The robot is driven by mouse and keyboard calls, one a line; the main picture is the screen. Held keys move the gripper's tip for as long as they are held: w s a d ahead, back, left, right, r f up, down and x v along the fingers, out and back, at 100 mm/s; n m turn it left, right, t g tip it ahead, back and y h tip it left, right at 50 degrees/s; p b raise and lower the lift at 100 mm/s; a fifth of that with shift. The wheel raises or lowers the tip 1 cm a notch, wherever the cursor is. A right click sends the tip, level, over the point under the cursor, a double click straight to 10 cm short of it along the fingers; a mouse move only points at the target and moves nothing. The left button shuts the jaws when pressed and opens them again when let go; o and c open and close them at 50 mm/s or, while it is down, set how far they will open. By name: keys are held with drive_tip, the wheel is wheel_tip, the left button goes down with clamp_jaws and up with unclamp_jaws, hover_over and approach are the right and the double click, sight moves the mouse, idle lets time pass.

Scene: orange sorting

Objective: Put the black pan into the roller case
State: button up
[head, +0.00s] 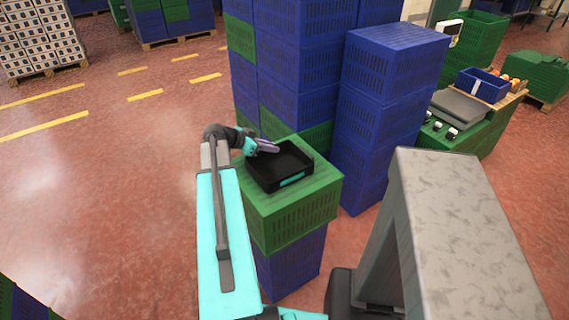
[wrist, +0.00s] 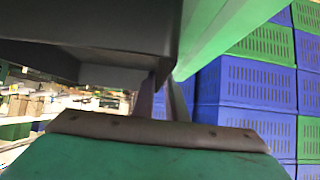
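The black pan (head: 288,163) is a shallow open tray with a teal patch on its front wall. It sits on top of a green crate (head: 300,209) in the head view. My gripper (head: 270,147) is at the pan's back left rim, with its fingers pointing right over that edge. In the wrist view the pan (wrist: 95,33) fills the upper left as a dark shape, and my gripper's fingers (wrist: 165,95) are at its edge. The gap between the fingertips is too unclear to tell whether they grip the rim. I cannot make out a roller case.
A blue crate (head: 290,272) supports the green one. Tall stacks of blue and green crates (head: 302,70) stand close behind, and another blue stack (head: 385,115) stands to the right. A green bench (head: 478,135) with small items is farther right. The red floor (head: 100,190) at left is clear.

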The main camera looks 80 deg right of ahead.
sight(254, 170)
clamp_jaws()
drive_tip(key=shift+r, duration=0.25)
drive_tip(key=shift+r+b, duration=0.5)
drive_tip(key=shift+r, duration=0.7)
drive_tip(key=shift+a+r, duration=0.1)
drive_tip(key=shift+r, duration=0.25)
drive_tip(key=w+a+b, duration=0.1)
drive_tip(key=a, duration=0.3)
drive_tip(key=a+b, duration=0.1)
drive_tip(key=a, duration=0.4)
drive_tip(key=w+a+r+b, duration=0.1)
drive_tip(key=a, duration=0.3)
drive_tip(key=shift+w+a, duration=0.3)
drive_tip(key=shift+w+a+r, duration=0.2)
drive_tip(key=shift+w+a, duration=0.1)
drive_tip(key=shift+a, duration=0.4)
drive_tip(key=shift+w, duration=0.1)
